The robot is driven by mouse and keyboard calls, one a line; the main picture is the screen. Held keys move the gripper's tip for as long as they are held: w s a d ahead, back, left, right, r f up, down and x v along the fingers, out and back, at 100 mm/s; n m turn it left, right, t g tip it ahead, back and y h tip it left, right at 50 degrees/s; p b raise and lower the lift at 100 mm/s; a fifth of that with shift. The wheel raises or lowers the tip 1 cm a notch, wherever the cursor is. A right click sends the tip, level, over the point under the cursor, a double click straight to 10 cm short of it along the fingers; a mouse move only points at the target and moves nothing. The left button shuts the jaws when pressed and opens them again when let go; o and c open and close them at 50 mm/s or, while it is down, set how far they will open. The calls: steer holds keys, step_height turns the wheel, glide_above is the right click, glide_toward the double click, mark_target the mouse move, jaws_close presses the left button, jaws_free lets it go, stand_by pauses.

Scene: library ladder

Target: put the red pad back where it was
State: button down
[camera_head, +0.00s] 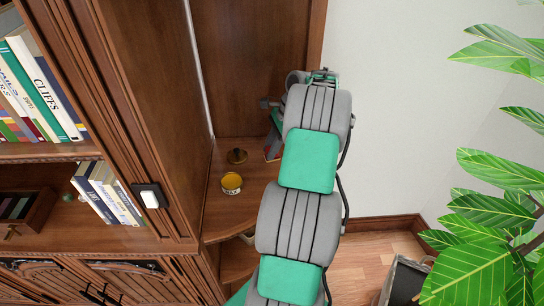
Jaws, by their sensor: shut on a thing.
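My arm reaches up the middle of the picture and folds over in front of the corner shelf. Its far end is mostly hidden behind my own grey and green links, with only a little green and grey showing at their left edge. The gripper's fingers are hidden.
A bookcase with books (40,90) and a dark upright post (140,120) fill the left. A leafy plant (490,200) stands right. Bare wall (400,110) lies between.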

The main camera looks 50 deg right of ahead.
steer(key=shift+s+d+f, duration=0.1)
steer(key=shift+d+f, duration=0.05)
steer(key=shift+f, duration=0.8)
steer(key=shift+d+f, duration=0.15)
steer(key=shift+f, duration=0.8)
steer(key=c, duration=1.1)
jaws_free()
steer(key=shift+f, duration=0.15)
steer(key=p+v, duration=0.4)
steer(key=v, duration=0.8)
steer(key=shift+p, duration=0.4)
